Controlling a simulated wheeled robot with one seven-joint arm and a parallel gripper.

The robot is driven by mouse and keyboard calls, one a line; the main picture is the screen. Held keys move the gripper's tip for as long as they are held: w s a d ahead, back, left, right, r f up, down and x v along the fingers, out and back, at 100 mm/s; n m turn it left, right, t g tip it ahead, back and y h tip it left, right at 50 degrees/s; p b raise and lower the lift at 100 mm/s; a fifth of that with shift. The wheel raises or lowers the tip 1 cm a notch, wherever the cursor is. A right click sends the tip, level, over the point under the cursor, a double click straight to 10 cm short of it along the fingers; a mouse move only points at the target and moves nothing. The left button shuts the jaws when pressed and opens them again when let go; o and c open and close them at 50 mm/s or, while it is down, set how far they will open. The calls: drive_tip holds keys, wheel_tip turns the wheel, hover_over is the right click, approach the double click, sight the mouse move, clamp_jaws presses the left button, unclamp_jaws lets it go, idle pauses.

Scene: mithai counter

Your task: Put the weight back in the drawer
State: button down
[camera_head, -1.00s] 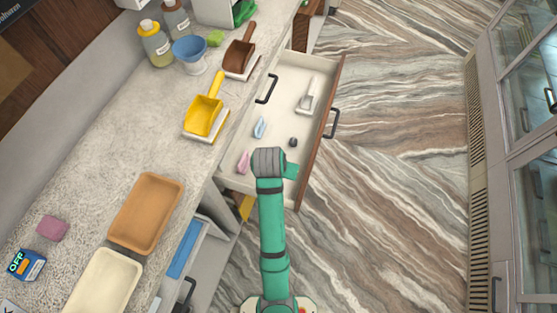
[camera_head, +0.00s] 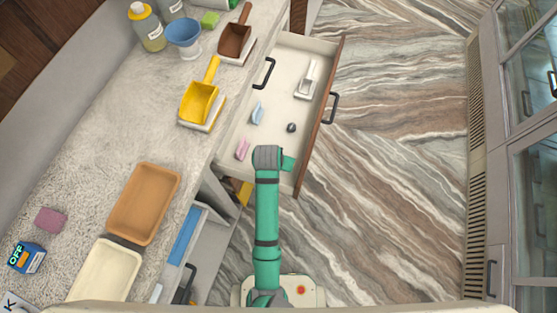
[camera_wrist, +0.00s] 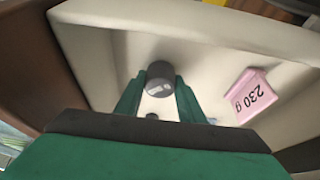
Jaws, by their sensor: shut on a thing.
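My gripper (camera_wrist: 160,92) is shut on a dark grey cylindrical weight (camera_wrist: 160,78), which has a pale mark on its end. In the head view my gripper is over the near end of the open drawer (camera_head: 319,122), and the held weight is hidden by my arm. The drawer's pale wall (camera_wrist: 200,28) shows in the wrist view. I cannot tell whether the held weight touches the drawer floor. Another small dark weight (camera_head: 291,127) lies in the drawer, apart from my gripper; it is partly visible between the fingers in the wrist view (camera_wrist: 155,117).
The counter to the left carries a yellow scoop (camera_head: 200,101) and trays. The floor right of the drawer is clear.

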drive_tip(key=shift+w+d+f, duration=0.1)
drive_tip(key=shift+f, duration=0.05)
drive_tip(key=shift+f, duration=0.1)
drive_tip(key=c, duration=1.2)
unclamp_jaws()
drive_tip(key=shift+f, duration=0.1)
drive_tip(key=shift+r, duration=0.2)
drive_tip(key=v, duration=1.2)
